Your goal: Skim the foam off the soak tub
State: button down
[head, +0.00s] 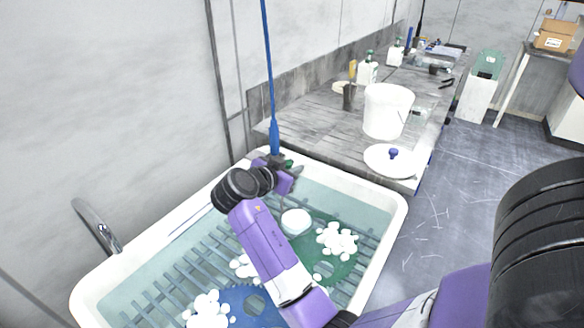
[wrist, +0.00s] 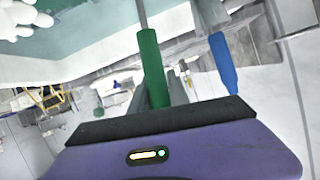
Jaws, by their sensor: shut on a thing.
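The white-rimmed soak tub (head: 388,228) fills the lower left of the head view, with clear water over a slatted rack. White foam clumps float at the right (head: 337,240), in the middle (head: 243,266) and at the front (head: 207,311). My gripper (head: 284,172) is above the tub's far part, shut on a green handle (wrist: 152,70) with a thin grey rod. The rod runs down to a pale round head (head: 296,221) at the water, apparently the skimmer. I cannot tell whether foam lies in it. My arm hides part of the water.
A white bucket (head: 386,112) and a white lid with a blue knob (head: 374,154) stand on the grey counter (head: 318,118) beyond the tub. Bottles stand farther back. Open floor (head: 452,205) lies right.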

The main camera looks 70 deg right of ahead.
jog(key=shift+s, duration=0.1)
jog(key=s+a+p, duration=0.1)
jog(key=s+a, duration=0.2)
jog(key=s, duration=1)
jog(key=shift+s+p, duration=0.2)
jog(key=shift+p, duration=0.1)
jog(key=shift+a, duration=0.1)
jog(key=w+a+b, duration=0.1)
jog(key=w+a, duration=0.3)
jog(key=a, duration=1.3)
jog(key=shift+a, duration=0.3)
dwell(0.5)
jog(key=shift+w, duration=0.1)
